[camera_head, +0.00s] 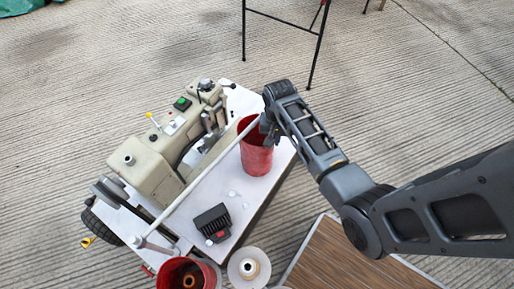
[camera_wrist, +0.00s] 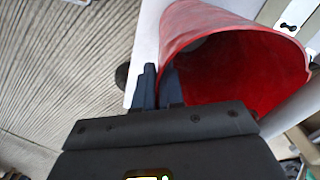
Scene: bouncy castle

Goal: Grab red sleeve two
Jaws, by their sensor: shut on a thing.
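A red sleeve (camera_head: 256,151), an open cylinder, stands on the white table by the sewing machine. My gripper (camera_head: 267,124) is at its upper rim, coming from the right. In the wrist view the red sleeve (camera_wrist: 235,50) fills the upper right, its open mouth toward me. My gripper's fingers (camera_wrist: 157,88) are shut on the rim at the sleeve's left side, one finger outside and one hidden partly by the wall. A second red sleeve (camera_head: 170,275) stands at the bottom edge of the head view, with a brown spool inside it.
A cream sewing machine (camera_head: 150,165) stands on the white table (camera_head: 215,185) to the left of the sleeve, with a pale rod beside it. A black brush-like block (camera_head: 212,222) and a white spool (camera_head: 249,267) are nearer. A brown wooden surface (camera_head: 345,262) lies lower right.

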